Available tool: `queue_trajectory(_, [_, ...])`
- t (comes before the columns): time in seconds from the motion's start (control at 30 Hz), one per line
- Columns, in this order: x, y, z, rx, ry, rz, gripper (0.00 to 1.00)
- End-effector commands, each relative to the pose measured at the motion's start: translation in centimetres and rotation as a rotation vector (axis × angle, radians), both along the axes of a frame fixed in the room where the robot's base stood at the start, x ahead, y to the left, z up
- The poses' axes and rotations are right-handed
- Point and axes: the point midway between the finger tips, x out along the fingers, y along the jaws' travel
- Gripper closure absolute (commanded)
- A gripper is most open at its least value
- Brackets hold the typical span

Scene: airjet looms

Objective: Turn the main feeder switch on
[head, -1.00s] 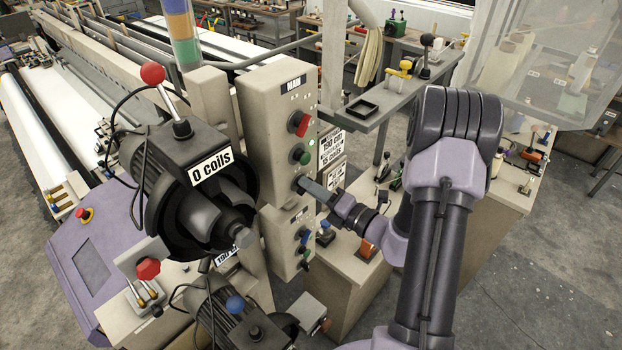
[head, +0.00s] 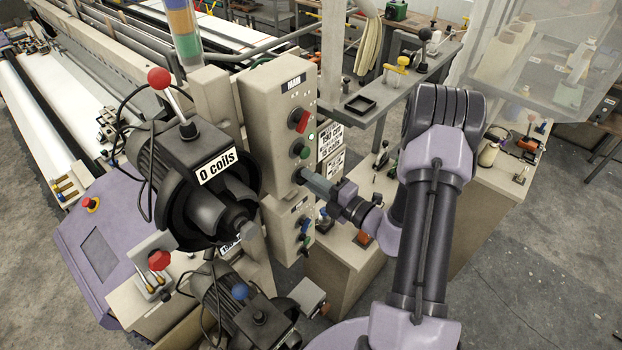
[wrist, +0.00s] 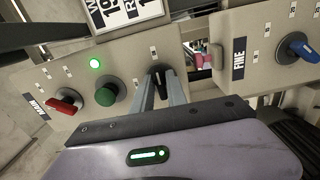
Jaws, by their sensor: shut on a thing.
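The box marked MAIN (head: 265,150) stands upright at the middle of the head view. On its face are a red switch handle (head: 301,121), a green button (head: 301,150) and, below them, a black knob. In the wrist view the black knob (wrist: 158,75) sits between my two fingers, its handle along them. My gripper (wrist: 160,92) is shut on this knob; it also shows reaching the box from the right in the head view (head: 305,176). The fingers partly hide the knob. A green lamp (wrist: 94,64) is lit on the panel.
Below stands a second box (head: 285,230), marked FINE in the wrist view, with a blue knob (wrist: 297,47). A drum marked 0 coils (head: 215,160) with a red-topped lever (head: 159,78) is left of the boxes. A workbench (head: 350,262) lies behind my arm.

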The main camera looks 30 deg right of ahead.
Motion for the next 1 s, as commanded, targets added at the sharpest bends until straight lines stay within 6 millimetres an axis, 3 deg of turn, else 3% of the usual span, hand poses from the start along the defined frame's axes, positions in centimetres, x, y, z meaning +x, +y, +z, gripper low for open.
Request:
queue_trajectory(0.27, [0.0,0.0,0.0,0.001,0.000,0.000,1.00])
queue_trajectory(0.3, [0.0,0.0,0.0,0.001,0.000,0.000,0.80])
queue_trajectory(0.37, [0.0,0.0,0.0,0.001,0.000,0.000,0.68])
queue_trajectory(0.7, [-0.2,-0.1,0.0,0.000,0.000,-0.001,0.67])
queue_trajectory(0.87, [-2.6,-1.1,-0.2,0.001,0.000,-0.005,0.67])
queue_trajectory(1.0, [-6.7,-2.7,-0.3,0.000,0.000,-0.009,0.67])
